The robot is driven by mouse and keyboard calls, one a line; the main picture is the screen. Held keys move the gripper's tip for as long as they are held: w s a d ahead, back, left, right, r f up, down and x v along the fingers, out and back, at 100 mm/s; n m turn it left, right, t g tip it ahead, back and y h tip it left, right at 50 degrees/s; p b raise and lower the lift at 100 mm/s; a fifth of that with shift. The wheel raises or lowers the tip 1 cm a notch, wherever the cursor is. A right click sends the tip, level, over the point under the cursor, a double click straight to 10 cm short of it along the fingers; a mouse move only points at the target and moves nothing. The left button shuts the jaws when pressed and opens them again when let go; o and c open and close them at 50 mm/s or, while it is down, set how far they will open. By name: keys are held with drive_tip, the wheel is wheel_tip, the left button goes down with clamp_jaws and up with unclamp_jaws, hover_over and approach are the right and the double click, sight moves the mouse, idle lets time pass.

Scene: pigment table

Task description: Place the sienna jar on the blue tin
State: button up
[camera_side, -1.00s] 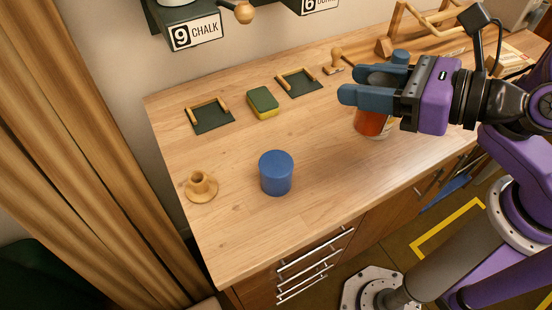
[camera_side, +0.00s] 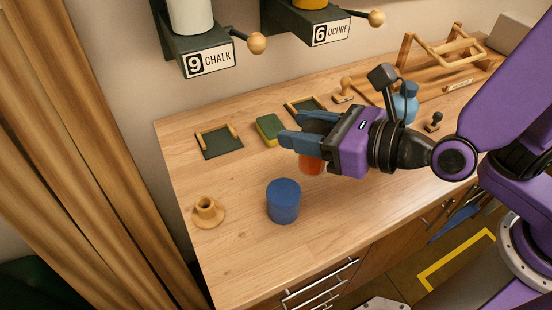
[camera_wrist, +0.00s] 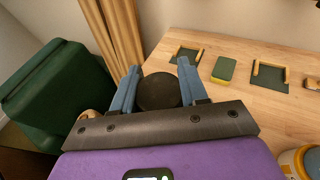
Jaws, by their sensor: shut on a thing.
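The sienna jar (camera_side: 311,165) shows as an orange-red body beneath my gripper (camera_side: 296,128) in the side view. In the wrist view its dark round lid (camera_wrist: 159,92) sits between the two blue fingers of my gripper (camera_wrist: 158,68), which are shut on it. The jar seems held above the table; its base and most of its sides are hidden by my gripper. The blue tin (camera_side: 283,201) stands upright on the table, in front of and slightly left of the jar in the side view, with a bare flat top. I cannot make out the tin in the wrist view.
A wooden holder (camera_side: 208,212) stands left of the tin. Behind are a green-yellow sponge (camera_side: 269,129), dark trays with wooden edges (camera_side: 220,141), a stamp (camera_side: 343,91) and a wooden rack (camera_side: 440,68). Another jar (camera_wrist: 298,162) shows at the wrist view's lower right.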

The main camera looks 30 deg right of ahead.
sight(320, 173)
drive_tip(key=shift+w+a+f, duration=0.5)
drive_tip(key=shift+a+f, duration=0.05)
drive_tip(key=shift+f, duration=0.85)
drive_tip(key=shift+w+a+f, duration=0.5)
drive_tip(key=shift+w+f, duration=0.05)
drive_tip(key=shift+f, duration=0.85)
drive_tip(key=shift+w+a+f, duration=0.5)
drive_tip(key=shift+a+f, duration=0.05)
drive_tip(key=shift+f, duration=0.85)
drive_tip(key=shift+f, duration=0.15)
drive_tip(key=o, duration=1.1)
drive_tip(key=shift+o, duration=0.2)
drive_tip(key=shift+s+r, duration=0.1)
drive_tip(key=shift+r, duration=0.1)
drive_tip(key=shift+v, duration=5.9)
drive_tip(key=shift+d, duration=0.1)
